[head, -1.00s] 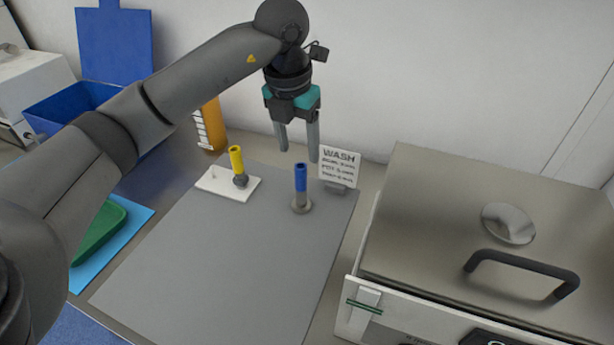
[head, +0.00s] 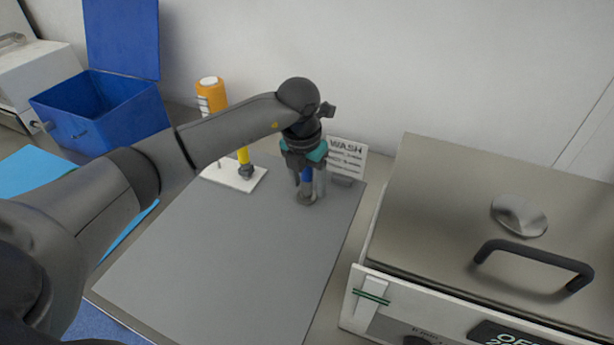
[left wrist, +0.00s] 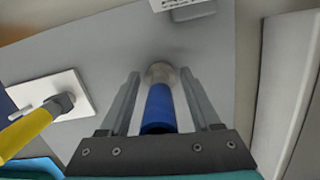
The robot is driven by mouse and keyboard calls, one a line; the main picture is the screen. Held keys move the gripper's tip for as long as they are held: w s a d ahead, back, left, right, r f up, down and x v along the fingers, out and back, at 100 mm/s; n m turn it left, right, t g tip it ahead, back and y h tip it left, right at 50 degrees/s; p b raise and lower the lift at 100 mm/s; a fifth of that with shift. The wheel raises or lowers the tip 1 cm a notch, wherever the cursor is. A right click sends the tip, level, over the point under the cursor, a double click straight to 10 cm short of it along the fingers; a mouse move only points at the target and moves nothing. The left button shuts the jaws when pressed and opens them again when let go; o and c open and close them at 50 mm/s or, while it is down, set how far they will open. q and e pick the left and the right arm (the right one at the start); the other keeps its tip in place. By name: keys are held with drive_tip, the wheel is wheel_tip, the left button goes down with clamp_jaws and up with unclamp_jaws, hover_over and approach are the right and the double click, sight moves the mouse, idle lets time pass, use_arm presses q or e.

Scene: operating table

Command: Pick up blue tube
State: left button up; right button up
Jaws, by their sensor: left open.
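The blue tube (head: 307,175) stands upright on a round metal base (head: 306,197) near the back right of the grey mat (head: 225,260). My left gripper (head: 309,190) is lowered over it, with a finger on either side, pointing down. In the left wrist view the blue tube (left wrist: 159,108) lies between the two open fingers (left wrist: 158,100), with a visible gap on each side. The gripper hides much of the tube in the head view. My right gripper is not in view.
A yellow tube (head: 243,157) stands on a white plate (head: 225,176) to the left. A WASH sign (head: 347,158) stands close behind the gripper. A lidded metal bath (head: 450,220) stands right, a blue box (head: 100,115) back left. The mat's front is clear.

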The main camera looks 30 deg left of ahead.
use_arm(q)
clamp_jaws()
idle(0.5)
